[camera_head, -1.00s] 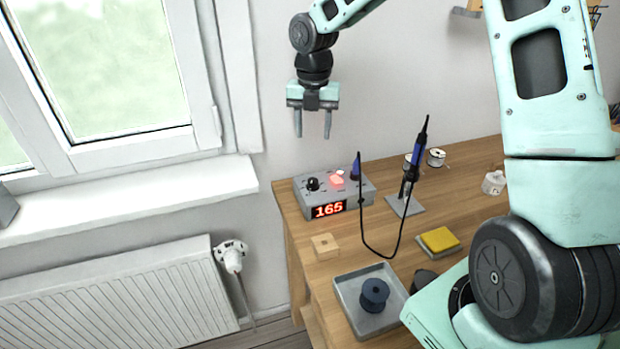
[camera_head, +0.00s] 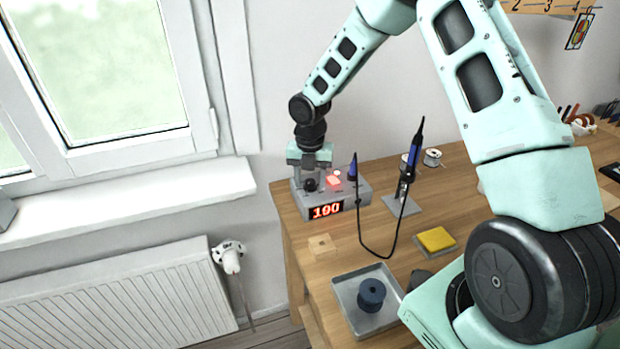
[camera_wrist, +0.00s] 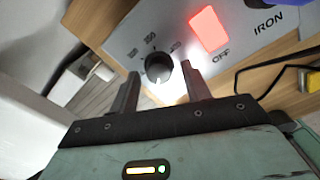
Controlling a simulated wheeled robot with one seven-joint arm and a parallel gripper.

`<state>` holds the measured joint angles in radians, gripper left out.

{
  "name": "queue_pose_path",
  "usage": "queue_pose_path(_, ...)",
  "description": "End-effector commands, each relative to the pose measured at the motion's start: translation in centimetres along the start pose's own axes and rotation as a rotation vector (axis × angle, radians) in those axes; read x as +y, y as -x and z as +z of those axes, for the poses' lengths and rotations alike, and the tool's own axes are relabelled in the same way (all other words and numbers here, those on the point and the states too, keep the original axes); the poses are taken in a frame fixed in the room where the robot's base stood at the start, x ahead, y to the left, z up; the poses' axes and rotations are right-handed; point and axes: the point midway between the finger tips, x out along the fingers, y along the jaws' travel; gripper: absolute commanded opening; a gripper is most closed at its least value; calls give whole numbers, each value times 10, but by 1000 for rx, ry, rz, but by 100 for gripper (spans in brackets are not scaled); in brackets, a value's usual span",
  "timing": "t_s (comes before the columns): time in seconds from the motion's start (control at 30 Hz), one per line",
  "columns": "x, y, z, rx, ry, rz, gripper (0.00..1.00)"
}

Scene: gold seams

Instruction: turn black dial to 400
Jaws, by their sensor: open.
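The black dial (camera_head: 310,184) is on the left of the top face of a grey soldering station (camera_head: 353,190). In the wrist view the dial (camera_wrist: 158,68) shows a white pointer mark, with printed scale numbers beside it. The station's red display (camera_head: 326,210) reads 100 or 190; the middle digit is unclear. My gripper (camera_head: 311,176) points down over the dial. In the wrist view my gripper (camera_wrist: 160,82) is open, with one finger on each side of the dial; I cannot tell whether they touch it.
A lit red switch (camera_wrist: 209,30) marked OFF sits right of the dial. A soldering iron (camera_head: 411,165) stands in its holder, its black cord looping over the table. A wooden block (camera_head: 321,245), a grey tray (camera_head: 347,316) with a dark spool and a yellow sponge (camera_head: 436,239) lie nearby.

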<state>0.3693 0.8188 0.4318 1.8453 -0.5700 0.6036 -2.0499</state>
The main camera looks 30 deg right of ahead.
Motion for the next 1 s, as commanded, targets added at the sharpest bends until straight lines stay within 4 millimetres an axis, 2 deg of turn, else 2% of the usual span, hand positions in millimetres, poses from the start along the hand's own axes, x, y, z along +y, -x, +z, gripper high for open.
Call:
queue_pose_path(0.17, 0, 0, 0, 0, -1, 0, 48)
queue_pose_path(0.3, 0, 0, 0, 0, -1, 0, 9)
queue_pose_path(0.33, 0, 0, 0, 0, -1, 0, 3)
queue_pose_path(0.67, 0, 1, 0, 0, -30, 0, 3)
queue_pose_path(1.0, 1, 2, 1, -1, -236, 0, 3)
